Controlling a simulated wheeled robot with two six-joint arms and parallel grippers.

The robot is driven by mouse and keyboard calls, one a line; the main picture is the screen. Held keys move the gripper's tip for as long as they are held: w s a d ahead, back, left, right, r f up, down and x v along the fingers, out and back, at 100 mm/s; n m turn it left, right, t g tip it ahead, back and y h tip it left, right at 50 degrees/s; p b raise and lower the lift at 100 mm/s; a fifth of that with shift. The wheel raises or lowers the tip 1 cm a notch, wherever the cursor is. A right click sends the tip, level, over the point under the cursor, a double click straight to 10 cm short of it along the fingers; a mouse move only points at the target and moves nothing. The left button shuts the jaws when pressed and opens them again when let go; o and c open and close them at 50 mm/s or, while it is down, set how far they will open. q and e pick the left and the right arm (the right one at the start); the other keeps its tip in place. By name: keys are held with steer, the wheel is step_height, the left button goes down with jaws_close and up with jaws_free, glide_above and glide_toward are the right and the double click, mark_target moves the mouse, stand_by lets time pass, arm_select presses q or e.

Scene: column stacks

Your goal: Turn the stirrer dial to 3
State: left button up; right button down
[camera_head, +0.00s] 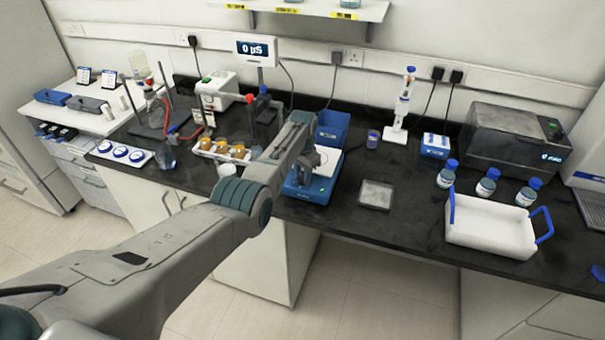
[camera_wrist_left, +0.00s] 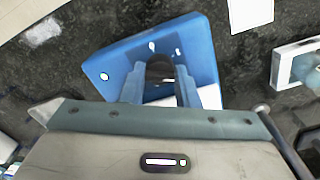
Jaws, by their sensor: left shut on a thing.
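The stirrer (camera_head: 307,190) is a blue box with a pale top on the black bench, near its front edge. In the left wrist view the stirrer's blue front (camera_wrist_left: 200,48) faces me. My left gripper (camera_head: 303,178) reaches down to the stirrer's front, and its arm hides part of it. In the left wrist view my left gripper (camera_wrist_left: 160,80) has its two fingers on either side of the dark dial (camera_wrist_left: 160,68) and is shut on it. The dial's marks and setting cannot be read. My right gripper is not in view.
A square pale dish (camera_head: 376,195) lies right of the stirrer. A white tray with blue handles (camera_head: 490,238) and several blue-capped bottles stand further right. A blue open bin (camera_head: 333,128) is behind the stirrer.

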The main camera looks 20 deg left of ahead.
arm_select(q)
steer(key=m, duration=0.5)
steer(key=shift+w+r+m, duration=0.1)
steer(key=shift+r+m, duration=0.05)
steer(key=shift+m, duration=0.15)
steer(key=m, duration=0.6)
steer(key=shift+p, duration=0.3)
steer(key=m, duration=0.7)
steer(key=o, duration=0.7)
